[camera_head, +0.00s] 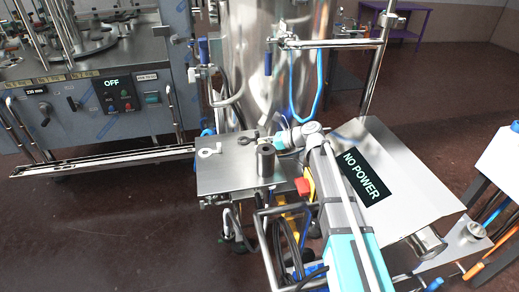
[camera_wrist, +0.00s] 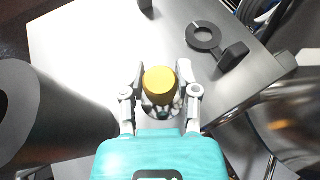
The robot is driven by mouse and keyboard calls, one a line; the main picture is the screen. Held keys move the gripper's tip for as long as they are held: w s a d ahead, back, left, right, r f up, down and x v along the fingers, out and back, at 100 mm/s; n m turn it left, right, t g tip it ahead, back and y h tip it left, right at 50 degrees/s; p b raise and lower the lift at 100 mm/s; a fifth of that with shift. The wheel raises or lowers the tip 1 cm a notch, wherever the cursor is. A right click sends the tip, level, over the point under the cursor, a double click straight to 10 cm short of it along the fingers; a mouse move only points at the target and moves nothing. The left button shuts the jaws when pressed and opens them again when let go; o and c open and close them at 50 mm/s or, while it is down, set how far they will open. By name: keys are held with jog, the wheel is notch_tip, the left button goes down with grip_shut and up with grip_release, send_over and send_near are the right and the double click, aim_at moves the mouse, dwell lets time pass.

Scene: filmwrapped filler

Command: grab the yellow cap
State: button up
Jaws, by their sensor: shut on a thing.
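The yellow cap (camera_wrist: 160,84) is round and shows from above in the wrist view. It sits between the two grey fingers of my gripper (camera_wrist: 161,95), which are closed against its sides. What lies under the cap is mostly hidden, and I cannot tell whether it is clear of the metal table. In the head view my gripper (camera_head: 283,141) is over the right part of the small metal table (camera_head: 225,175). I cannot make out the cap there.
A dark hollow cylinder (camera_head: 265,160) stands close by on the table; it looms at left in the wrist view (camera_wrist: 45,115). A dark ring-shaped part (camera_wrist: 203,37) lies beyond the cap. A shiny tank (camera_head: 262,60) rises behind the table. A "NO POWER" panel (camera_head: 364,176) is at right.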

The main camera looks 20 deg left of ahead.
grip_shut()
jog(key=shift+r, duration=0.15)
notch_tip(320, 180, up, 2)
jog(key=shift+p, duration=1.15)
jog(key=s+d+r+p, duration=0.3)
jog(key=d+r+p, duration=0.7)
jog(key=d, duration=0.3)
jog(key=shift+d+r+p, duration=0.3)
jog(key=shift+r+p, duration=0.05)
jog(key=shift+r, duration=0.05)
jog(key=shift+s, duration=0.1)
